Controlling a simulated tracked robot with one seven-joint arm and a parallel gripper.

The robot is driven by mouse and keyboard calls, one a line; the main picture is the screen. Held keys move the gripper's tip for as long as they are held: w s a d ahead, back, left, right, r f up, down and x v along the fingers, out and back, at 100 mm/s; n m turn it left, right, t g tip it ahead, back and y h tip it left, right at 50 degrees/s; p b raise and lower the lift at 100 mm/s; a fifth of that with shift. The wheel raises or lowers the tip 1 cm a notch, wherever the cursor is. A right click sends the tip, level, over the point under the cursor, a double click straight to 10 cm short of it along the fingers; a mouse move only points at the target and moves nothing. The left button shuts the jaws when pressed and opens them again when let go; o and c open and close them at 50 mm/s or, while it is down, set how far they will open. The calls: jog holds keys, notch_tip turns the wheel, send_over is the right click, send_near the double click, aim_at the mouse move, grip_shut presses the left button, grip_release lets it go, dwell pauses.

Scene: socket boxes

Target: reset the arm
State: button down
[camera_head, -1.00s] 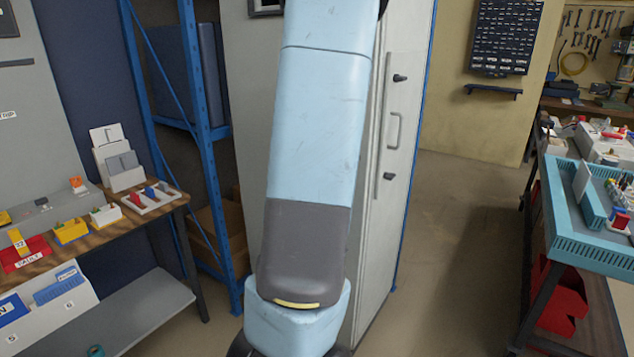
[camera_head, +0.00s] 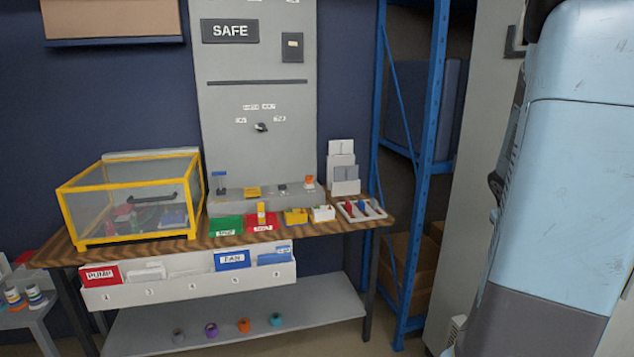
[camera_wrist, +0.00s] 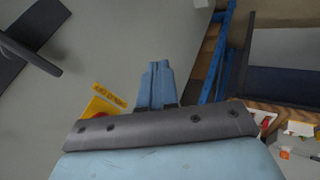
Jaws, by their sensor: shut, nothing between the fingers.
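My gripper (camera_wrist: 157,84) shows in the wrist view, its two blue fingers pressed together with nothing between them. It is in the air, apart from the bench things seen beyond it. In the head view my blue and grey arm stands upright along the right edge. The gripper itself is out of sight there.
A wooden bench (camera_head: 330,231) carries a yellow-framed clear box (camera_head: 130,199), a green bin (camera_head: 226,227), a red bin (camera_head: 263,222) and a white tray (camera_head: 361,212). Behind are a grey SAFE panel (camera_head: 255,130) and a blue shelf rack (camera_head: 433,110). A grey lower shelf (camera_head: 320,303) holds several rolls.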

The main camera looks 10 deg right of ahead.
jog(key=a+r, duration=0.5)
jog(key=a, duration=0.6)
jog(key=a+r, duration=0.4)
jog(key=a, duration=0.7)
jog(key=s+a+r+t+y, duration=0.1)
jog(key=s+a+y, duration=0.2)
jog(key=s+a, duration=0.2)
jog(key=s+a+r+n+t+y, duration=0.1)
jog(key=s+a, duration=0.5)
jog(key=a, duration=0.6)
jog(key=shift+r+n+y, duration=0.3)
jog(key=shift+r+y, duration=0.3)
jog(key=shift+y, duration=0.6)
